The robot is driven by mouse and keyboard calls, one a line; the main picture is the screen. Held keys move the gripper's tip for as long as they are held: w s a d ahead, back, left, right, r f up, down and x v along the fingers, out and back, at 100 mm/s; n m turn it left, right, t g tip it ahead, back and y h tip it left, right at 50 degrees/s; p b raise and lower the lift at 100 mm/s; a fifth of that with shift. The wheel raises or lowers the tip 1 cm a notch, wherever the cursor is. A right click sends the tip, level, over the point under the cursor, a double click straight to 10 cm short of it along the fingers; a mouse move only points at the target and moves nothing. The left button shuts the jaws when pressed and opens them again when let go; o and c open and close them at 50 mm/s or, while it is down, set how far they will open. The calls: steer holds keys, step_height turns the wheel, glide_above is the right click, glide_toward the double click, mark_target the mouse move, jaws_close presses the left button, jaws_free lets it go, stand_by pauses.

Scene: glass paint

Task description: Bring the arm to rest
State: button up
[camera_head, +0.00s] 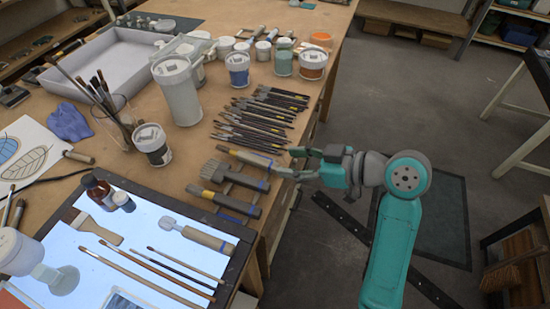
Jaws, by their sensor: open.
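My gripper (287,162) is at the right edge of the wooden table (208,152), its fingers pointing left. The jaws are open and I see nothing held between them. The fingertips are close to the end of a wooden-handled tool (250,157) in the row on the table; I cannot tell whether they touch it. My teal arm reaches in from the lower right, over the floor.
Several thin brushes (262,112) lie just beyond the gripper, and wide brushes (228,176) lie nearer. Jars, including a tall white container (178,92), stand further left. A lit panel (140,240) holds more tools. The floor (420,100) at right is largely open.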

steer(key=s+d+f+m+t+h, duration=0.3)
steer(key=s+d+f+m+h, duration=0.25)
steer(key=f, duration=0.45)
steer(key=s+d+f+m+t+h, duration=0.3)
steer(key=s+d+f+m+t, duration=0.1)
steer(key=s+f+m, duration=0.4)
steer(key=s+d+r+t+h, duration=0.1)
steer(key=s+d+r+h, duration=0.1)
steer(key=s, duration=0.9)
steer(key=s+d+r+t+h, duration=0.1)
steer(key=s+d+r+h, duration=0.1)
steer(key=s, duration=0.9)
steer(key=shift+s+d+r, duration=0.2)
steer(key=shift+d, duration=0.6)
